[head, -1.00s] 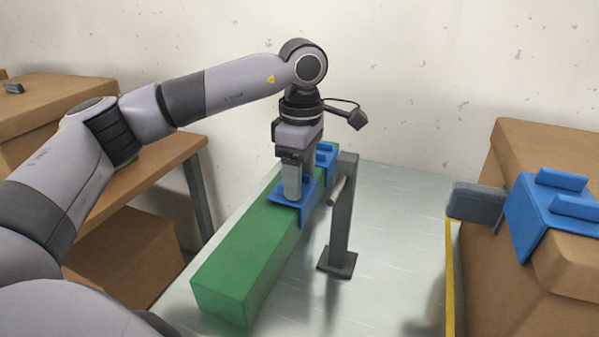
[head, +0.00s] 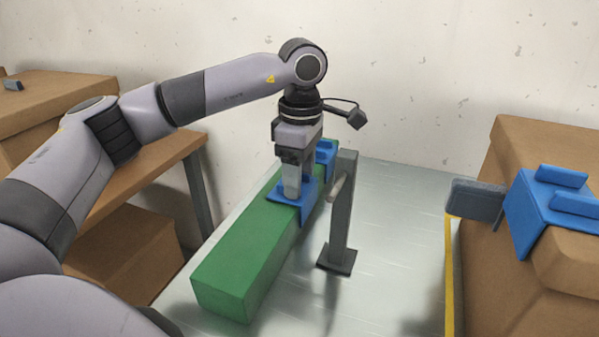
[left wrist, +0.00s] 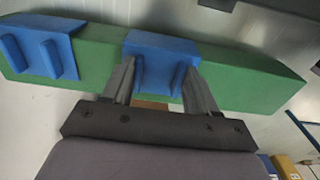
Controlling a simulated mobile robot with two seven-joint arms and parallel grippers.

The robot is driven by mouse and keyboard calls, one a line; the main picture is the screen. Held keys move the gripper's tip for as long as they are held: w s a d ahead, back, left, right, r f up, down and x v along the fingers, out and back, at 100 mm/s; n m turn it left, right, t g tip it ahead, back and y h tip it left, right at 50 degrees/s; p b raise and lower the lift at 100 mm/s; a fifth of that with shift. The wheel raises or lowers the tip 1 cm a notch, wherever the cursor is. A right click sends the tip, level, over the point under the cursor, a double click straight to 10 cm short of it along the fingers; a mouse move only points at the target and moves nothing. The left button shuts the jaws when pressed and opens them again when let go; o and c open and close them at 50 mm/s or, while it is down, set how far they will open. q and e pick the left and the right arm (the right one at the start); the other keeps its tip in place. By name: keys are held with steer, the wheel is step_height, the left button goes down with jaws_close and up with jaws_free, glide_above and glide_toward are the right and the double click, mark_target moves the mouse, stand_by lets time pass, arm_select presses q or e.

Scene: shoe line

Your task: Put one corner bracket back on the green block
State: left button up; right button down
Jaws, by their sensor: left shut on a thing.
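The long green block (head: 235,262) lies on the metal table. A blue corner bracket (head: 284,197) sits over its top edge near the middle, with one flange down the right side. My left gripper (head: 291,198) points down and is shut on this bracket. In the left wrist view, the fingers of the left gripper (left wrist: 158,90) close around the raised ribs of the bracket (left wrist: 160,48), which lies on the green block (left wrist: 245,75). A second blue bracket (head: 326,152) sits on the block's far end and also shows in the left wrist view (left wrist: 40,48). My right gripper is not in view.
A grey post (head: 342,215) on a foot stands close to the block's right side. Another blue bracket (head: 545,212) lies over a cardboard box (head: 575,155) at right, beside a grey piece (head: 474,201). A wooden bench (head: 150,180) stands left. The table right of the post is clear.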

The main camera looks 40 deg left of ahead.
arm_select(q)
steer(key=shift+f, duration=0.1)
stand_by(0.3)
steer(key=o, duration=1.4)
steer(key=shift+c, duration=0.2)
step_height(320, 180, up, 7)
steer(key=p, duration=0.6)
